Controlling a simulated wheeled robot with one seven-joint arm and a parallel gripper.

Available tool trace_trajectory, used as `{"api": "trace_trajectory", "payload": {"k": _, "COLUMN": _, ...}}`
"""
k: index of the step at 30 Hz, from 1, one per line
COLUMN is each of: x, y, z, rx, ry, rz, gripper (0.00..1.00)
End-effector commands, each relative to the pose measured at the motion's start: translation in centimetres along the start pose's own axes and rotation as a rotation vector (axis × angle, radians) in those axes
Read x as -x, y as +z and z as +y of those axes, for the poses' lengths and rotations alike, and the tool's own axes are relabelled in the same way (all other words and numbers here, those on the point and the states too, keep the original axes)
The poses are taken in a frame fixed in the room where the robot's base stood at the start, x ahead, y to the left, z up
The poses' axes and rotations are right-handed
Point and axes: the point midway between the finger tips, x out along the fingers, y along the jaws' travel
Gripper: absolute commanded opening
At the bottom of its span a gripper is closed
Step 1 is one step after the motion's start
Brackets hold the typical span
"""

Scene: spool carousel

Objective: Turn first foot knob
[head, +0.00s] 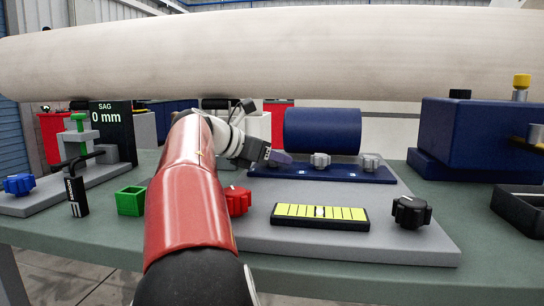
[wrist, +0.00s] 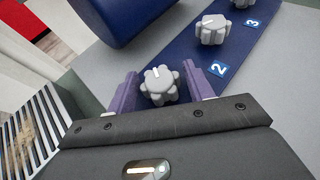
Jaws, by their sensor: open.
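In the wrist view, a grey lobed foot knob (wrist: 159,86) with a white mark sits on the blue base strip (wrist: 172,48). My gripper (wrist: 157,92) is open, with one purple finger on each side of this knob. I cannot tell whether the fingers touch it. Its number label is hidden, but the knobs beyond it are labelled 2 (wrist: 211,29) and 3 (wrist: 243,3), so it is the first in the row. In the head view, my gripper (head: 279,158) covers the first knob at the left end of the blue base (head: 345,174).
A blue roller (head: 322,131) stands just behind the knobs, and a large pale cylinder (head: 270,52) spans above. In front are a yellow-green level (head: 320,215), a red knob (head: 237,201) and a black knob (head: 411,212). A green box (head: 131,200) is left of my arm.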

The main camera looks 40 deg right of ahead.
Motion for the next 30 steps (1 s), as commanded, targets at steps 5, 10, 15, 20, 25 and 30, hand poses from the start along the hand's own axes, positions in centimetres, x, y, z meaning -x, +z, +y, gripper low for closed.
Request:
{"api": "trace_trajectory", "payload": {"k": 5, "x": 0.02, "y": 0.00, "z": 0.00, "rx": 0.000, "ry": 0.000, "rz": 0.000, "gripper": 0.47}}
{"api": "trace_trajectory", "payload": {"k": 10, "x": 0.04, "y": 0.01, "z": 0.00, "rx": -0.001, "ry": 0.000, "rz": 0.000, "gripper": 0.24}}
{"api": "trace_trajectory", "payload": {"k": 15, "x": 0.04, "y": 0.02, "z": 0.00, "rx": -0.001, "ry": 0.000, "rz": 0.000, "gripper": 0.07}}
{"api": "trace_trajectory", "payload": {"k": 20, "x": 0.03, "y": 0.00, "z": -0.05, "rx": 0.003, "ry": 0.012, "rz": 0.002, "gripper": 0.07}}
{"api": "trace_trajectory", "payload": {"k": 25, "x": 0.00, "y": -0.03, "z": -0.11, "rx": 0.022, "ry": 0.062, "rz": 0.003, "gripper": 0.07}}
{"api": "trace_trajectory", "payload": {"k": 30, "x": -0.02, "y": -0.02, "z": -0.20, "rx": 0.061, "ry": 0.162, "rz": 0.004, "gripper": 0.07}}
